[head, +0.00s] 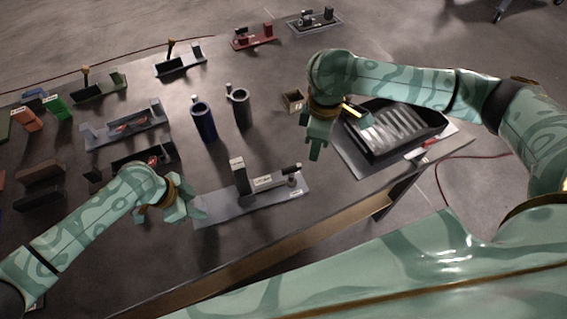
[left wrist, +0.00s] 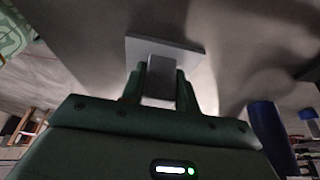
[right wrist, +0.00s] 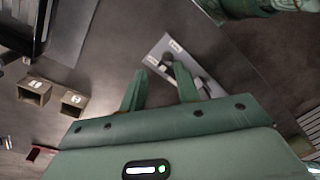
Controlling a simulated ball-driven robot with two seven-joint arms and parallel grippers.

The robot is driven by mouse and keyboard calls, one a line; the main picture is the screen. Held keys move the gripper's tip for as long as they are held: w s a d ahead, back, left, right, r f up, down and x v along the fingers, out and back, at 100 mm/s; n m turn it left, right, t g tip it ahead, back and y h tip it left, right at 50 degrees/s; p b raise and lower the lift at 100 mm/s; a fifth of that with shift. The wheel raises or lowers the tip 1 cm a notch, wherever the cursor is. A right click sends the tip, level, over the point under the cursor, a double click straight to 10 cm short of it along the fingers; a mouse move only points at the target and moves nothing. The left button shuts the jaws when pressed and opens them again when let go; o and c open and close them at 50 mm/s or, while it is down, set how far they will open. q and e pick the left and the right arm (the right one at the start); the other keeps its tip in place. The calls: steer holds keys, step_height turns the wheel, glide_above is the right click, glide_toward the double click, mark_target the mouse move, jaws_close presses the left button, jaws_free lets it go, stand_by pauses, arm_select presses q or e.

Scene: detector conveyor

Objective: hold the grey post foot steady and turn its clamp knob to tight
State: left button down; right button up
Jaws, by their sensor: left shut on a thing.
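The grey post foot (head: 225,207) is a long flat plate near the table's front edge. It bears an upright grey block and, at its right end, a dark clamp knob (head: 292,170) on a short stem. My left gripper (head: 188,204) is at the plate's left end. In the left wrist view its fingers (left wrist: 160,90) are shut on a grey upright part of the foot (left wrist: 165,45). My right gripper (head: 318,150) hangs above and behind the knob end, apart from it. In the right wrist view its fingers (right wrist: 160,76) are open and empty, with the foot (right wrist: 162,50) beyond them.
A small brown box (head: 293,100) is near my right gripper. A black tray (head: 425,118) is at the right. Several fixtures fill the table's left and back.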

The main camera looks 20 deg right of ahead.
mark_target(292, 167)
steer(key=a+f+n+y, duration=0.1)
steer(key=f+n, duration=0.1)
steer(key=w+a+f+n+y, duration=0.1)
steer(key=a+f+n, duration=0.1)
steer(key=f, duration=0.1)
steer(key=a+f+n+y, duration=0.1)
steer(key=f+n, duration=0.2)
steer(key=shift+w+a+t+y, duration=0.2)
steer(key=shift+a+t+y, duration=0.1)
steer(key=shift+t, duration=0.1)
jaws_close()
